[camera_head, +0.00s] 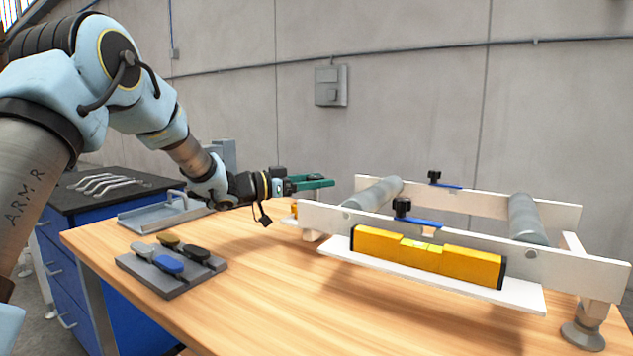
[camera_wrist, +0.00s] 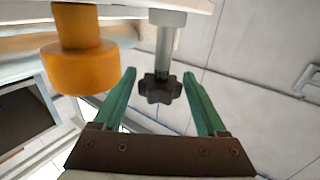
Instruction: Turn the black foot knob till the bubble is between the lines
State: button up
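The black foot knob (camera_wrist: 160,88) is a lobed knob on a grey stem in the wrist view. My gripper (camera_wrist: 158,74) has its two green fingers apart, one on each side of the knob, with visible gaps to it. In the head view my gripper (camera_head: 332,183) is at the left end of the white roller frame (camera_head: 460,238), and the foot knob cannot be made out there. A yellow spirit level (camera_head: 380,243) lies on the frame's front ledge. Its vial (camera_head: 420,244) is near the middle; the bubble is too small to read.
An orange cylindrical foot (camera_wrist: 80,65) is close left of the fingers in the wrist view. Two black clamp knobs (camera_head: 402,207) (camera_head: 435,177) stand on the frame's rails. A grey tray (camera_head: 172,270) with several handled tools is on the wooden bench (camera_head: 270,300), whose front middle is clear.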

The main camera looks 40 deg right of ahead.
grip_shut()
jog(key=n+t+b, duration=0.2)
jog(key=t, duration=0.1)
jog(key=shift+f+h, duration=0.15)
jog(key=shift+h, duration=0.15)
jog(key=shift+n+t+b, duration=0.7)
jog(key=shift+t, duration=0.4)
jog(key=shift+r, duration=0.2)
jog(key=shift+o, duration=1.2)
grip_release()
jog(key=a, duration=1.1)
jog(key=shift+b, duration=0.4)
jog(key=shift+d, duration=0.1)
